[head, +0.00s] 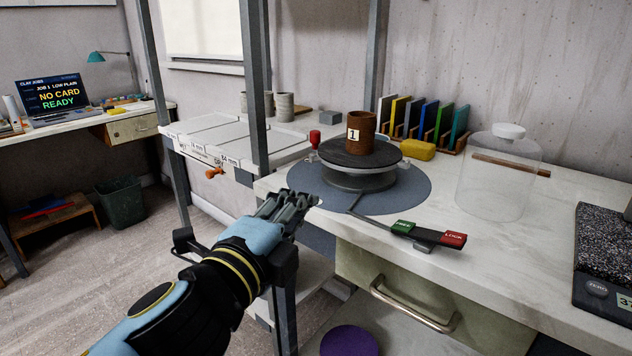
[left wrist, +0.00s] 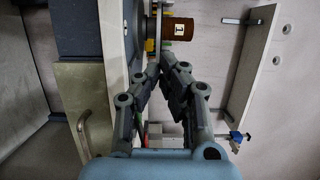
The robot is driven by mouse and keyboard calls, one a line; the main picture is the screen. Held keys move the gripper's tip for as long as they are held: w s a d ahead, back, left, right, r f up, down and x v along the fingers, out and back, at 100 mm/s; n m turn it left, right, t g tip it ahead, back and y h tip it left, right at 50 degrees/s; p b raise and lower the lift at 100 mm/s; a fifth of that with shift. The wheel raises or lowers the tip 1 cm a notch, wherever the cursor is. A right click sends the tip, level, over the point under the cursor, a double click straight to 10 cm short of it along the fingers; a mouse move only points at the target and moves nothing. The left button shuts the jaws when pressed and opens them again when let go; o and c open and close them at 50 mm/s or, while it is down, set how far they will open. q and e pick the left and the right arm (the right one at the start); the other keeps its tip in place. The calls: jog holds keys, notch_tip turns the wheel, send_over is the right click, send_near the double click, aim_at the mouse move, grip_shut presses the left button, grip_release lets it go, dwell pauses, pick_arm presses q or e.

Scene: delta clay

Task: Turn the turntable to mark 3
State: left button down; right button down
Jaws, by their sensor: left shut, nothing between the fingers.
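The dark round turntable (head: 350,157) stands on a blue-grey round mat (head: 410,193) on the bench. A brown clay cylinder (head: 361,133) with a label reading 1 stands upright on it; the cylinder also shows in the left wrist view (left wrist: 180,29). A lever with a green pad (head: 403,227) and a red pad marked LOCK (head: 453,239) lies in front of the turntable. My left gripper (head: 304,197) is shut and empty, in front of the bench edge and apart from the turntable. No mark 3 can be read. My right gripper is not in view.
A red knob (head: 314,138) stands at the turntable's back left. A yellow sponge (head: 418,149), a rack of coloured cards (head: 428,121) and a clear jar (head: 499,176) are behind and right. A grey frame post (head: 256,85) rises left of the bench.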

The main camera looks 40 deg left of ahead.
pick_arm(q)
jog(key=p, duration=0.2)
send_near(322, 158)
jog(key=w+d, duration=0.3)
jog(key=shift+r, duration=0.2)
jog(key=w+a, duration=0.2)
jog(key=shift+a+f, duration=0.2)
jog(key=shift+a, duration=0.2)
jog(key=shift+w+a, duration=0.3)
jog(key=shift+a, duration=0.05)
jog(key=shift+w+a+m+h, duration=0.15)
jog(key=shift+a+m+h, duration=0.45)
jog(key=shift+h, duration=0.4)
